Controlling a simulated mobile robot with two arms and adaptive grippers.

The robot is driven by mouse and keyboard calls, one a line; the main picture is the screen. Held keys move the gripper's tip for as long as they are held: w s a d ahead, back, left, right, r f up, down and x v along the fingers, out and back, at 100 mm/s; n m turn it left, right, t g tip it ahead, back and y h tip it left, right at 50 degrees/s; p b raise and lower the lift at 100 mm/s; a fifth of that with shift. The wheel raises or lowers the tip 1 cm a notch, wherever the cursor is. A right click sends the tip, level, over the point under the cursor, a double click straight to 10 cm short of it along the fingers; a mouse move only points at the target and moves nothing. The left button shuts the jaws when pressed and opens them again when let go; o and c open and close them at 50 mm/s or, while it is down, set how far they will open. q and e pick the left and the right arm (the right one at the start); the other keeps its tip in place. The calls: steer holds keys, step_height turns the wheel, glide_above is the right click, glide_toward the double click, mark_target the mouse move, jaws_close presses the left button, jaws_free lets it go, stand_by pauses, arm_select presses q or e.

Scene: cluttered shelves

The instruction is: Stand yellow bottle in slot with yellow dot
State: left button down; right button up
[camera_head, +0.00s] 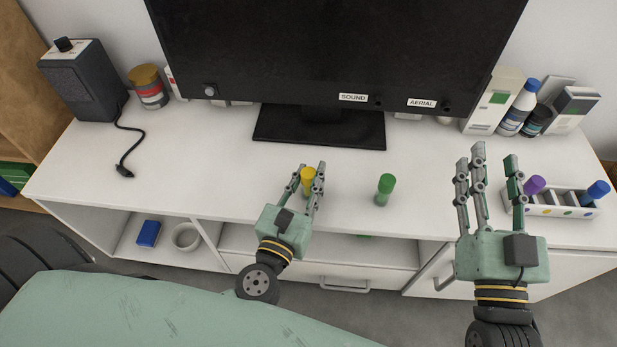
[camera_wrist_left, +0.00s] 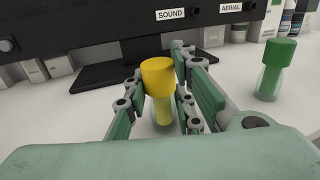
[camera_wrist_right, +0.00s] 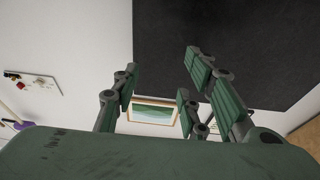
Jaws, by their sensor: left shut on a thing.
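The yellow bottle (camera_head: 308,175), a clear vial with a yellow cap, stands upright between the fingers of my left gripper (camera_head: 308,182). In the left wrist view the yellow bottle (camera_wrist_left: 158,80) has fingers on both sides, shut on it; its base is at or close to the white top. The white slotted rack (camera_head: 548,211) stands at the right end, with small coloured dots on its front. A purple-capped bottle (camera_head: 534,185) and a blue-capped bottle (camera_head: 597,190) are in its end slots; middle slots look empty. My right gripper (camera_head: 494,165) is open and empty, left of the rack, partly covering its left end.
A green-capped bottle (camera_head: 385,189) stands right of my left gripper. The television (camera_head: 330,50) on its black stand (camera_head: 320,130) is behind. A speaker (camera_head: 83,80) with cable is at left, containers (camera_head: 518,108) behind the rack.

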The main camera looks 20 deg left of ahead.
arm_select(q)
steer(key=c, duration=1.5)
jaws_free()
